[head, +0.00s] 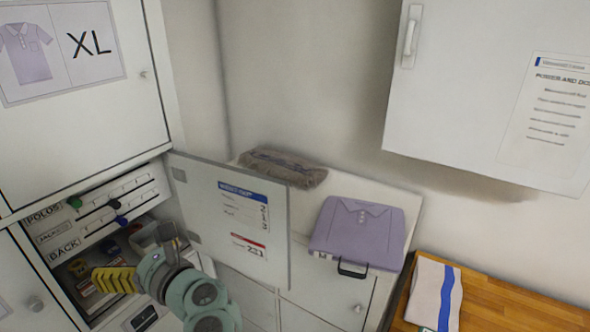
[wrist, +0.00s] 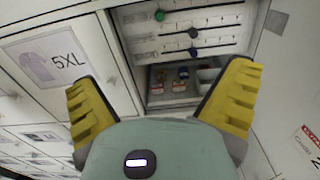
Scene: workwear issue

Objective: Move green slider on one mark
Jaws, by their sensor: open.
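The green slider (head: 74,202) is a small round knob at the left end of the top slot row, by the POLOS label, on a white panel inside the open cabinet. It also shows in the wrist view (wrist: 160,15), at the upper left of the panel. A dark knob (wrist: 193,33) sits on the row below and a blue knob (wrist: 193,52) on the lowest row, both farther right. My gripper (wrist: 160,80) is open, with nothing between its yellow fingers. It is in front of the cabinet, below the slider and apart from it.
The open cabinet door (head: 236,220) stands just right of my gripper. An open drawer (wrist: 172,88) with small items lies below the panel. A folded purple polo (head: 357,232) and a brown folded garment (head: 283,167) lie on the white cabinet top.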

